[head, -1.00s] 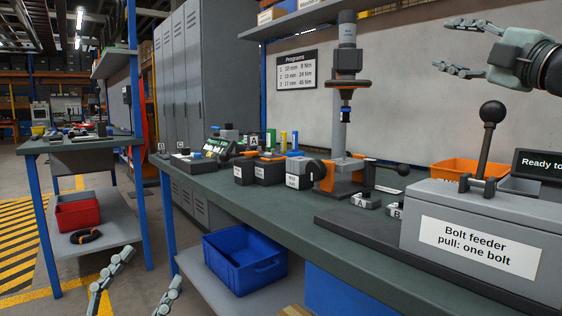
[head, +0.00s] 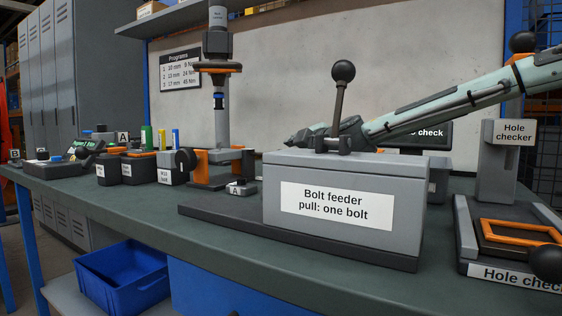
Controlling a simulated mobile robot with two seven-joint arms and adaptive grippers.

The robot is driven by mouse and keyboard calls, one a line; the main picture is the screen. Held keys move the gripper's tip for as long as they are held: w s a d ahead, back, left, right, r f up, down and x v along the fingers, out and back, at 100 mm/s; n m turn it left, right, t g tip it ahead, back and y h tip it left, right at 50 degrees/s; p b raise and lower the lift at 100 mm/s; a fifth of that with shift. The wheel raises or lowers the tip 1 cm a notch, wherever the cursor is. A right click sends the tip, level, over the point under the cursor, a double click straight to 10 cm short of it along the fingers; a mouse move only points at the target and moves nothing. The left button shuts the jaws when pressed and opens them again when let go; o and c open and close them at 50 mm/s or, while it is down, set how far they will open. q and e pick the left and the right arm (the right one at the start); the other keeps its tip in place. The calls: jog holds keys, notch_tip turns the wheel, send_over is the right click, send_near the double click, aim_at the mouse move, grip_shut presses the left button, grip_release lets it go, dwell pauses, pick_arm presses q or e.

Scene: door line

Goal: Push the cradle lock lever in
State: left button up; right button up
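The cradle (head: 205,172) is an orange and grey bracket under the upright spindle tool, left of the bolt feeder. A black round part (head: 186,160) sits at its left side. The lock lever with its black ball, which stuck out to the right of the cradle a second ago, is not visible now; the bolt feeder and my arm cover that area. My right gripper (head: 312,137) reaches in from the right behind the bolt feeder's handle, pointing left towards the cradle. Its fingers are partly hidden, so I cannot tell open from shut. My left gripper is out of view.
The grey bolt feeder (head: 400,205) with its upright black-knobbed handle (head: 342,85) stands in front of my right arm. The hole checker (head: 497,165) stands at the right. A blue bin (head: 122,278) is below the bench.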

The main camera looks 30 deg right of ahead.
jog(key=shift+x, duration=1.85)
grip_shut()
